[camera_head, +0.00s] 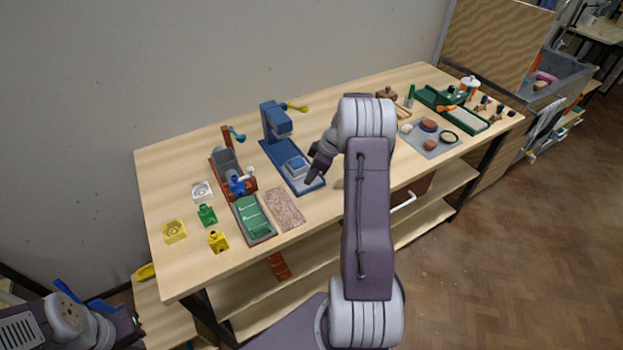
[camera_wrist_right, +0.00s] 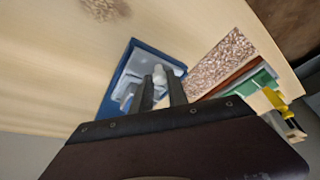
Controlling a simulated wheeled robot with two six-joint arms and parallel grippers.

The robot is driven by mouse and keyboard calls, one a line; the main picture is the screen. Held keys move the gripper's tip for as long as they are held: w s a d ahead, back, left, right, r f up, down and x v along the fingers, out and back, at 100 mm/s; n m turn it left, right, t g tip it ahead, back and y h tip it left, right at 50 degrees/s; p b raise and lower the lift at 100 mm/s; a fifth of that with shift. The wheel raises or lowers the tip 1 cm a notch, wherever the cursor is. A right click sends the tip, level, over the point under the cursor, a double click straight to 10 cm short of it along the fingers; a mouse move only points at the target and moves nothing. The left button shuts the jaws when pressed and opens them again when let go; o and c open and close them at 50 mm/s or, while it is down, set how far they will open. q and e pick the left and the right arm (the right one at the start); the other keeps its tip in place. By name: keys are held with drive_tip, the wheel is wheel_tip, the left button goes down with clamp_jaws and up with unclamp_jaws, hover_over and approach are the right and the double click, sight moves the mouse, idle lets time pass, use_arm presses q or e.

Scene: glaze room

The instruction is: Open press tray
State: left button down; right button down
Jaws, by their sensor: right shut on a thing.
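The blue press (camera_head: 277,122) stands on the table left of my right arm, with a yellow lever at its top. Its base holds a pale grey tray (camera_head: 308,184) at the front end. The tray also shows in the right wrist view (camera_wrist_right: 128,88), set in the blue base. My right gripper (camera_head: 311,179) is at the front end of the tray. In the right wrist view its two dark fingers (camera_wrist_right: 162,92) are shut on the light grey tray handle (camera_wrist_right: 179,72), which they partly hide. Part of my left arm shows at lower left; its fingers are not seen.
A speckled mat (camera_head: 285,208) and a green tray (camera_head: 253,217) lie left of the press. A brown stand (camera_head: 232,168) with blue parts is behind them. Yellow and green blocks sit at the table's left. A grey mat (camera_head: 430,139) with round pieces lies at right.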

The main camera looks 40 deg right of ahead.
drive_tip(key=shift+w, duration=0.2)
drive_tip(key=c, duration=1.3)
unclamp_jaws()
drive_tip(key=shift+s, duration=0.1)
drive_tip(key=v, duration=0.9)
drive_tip(key=shift+b, duration=0.4)
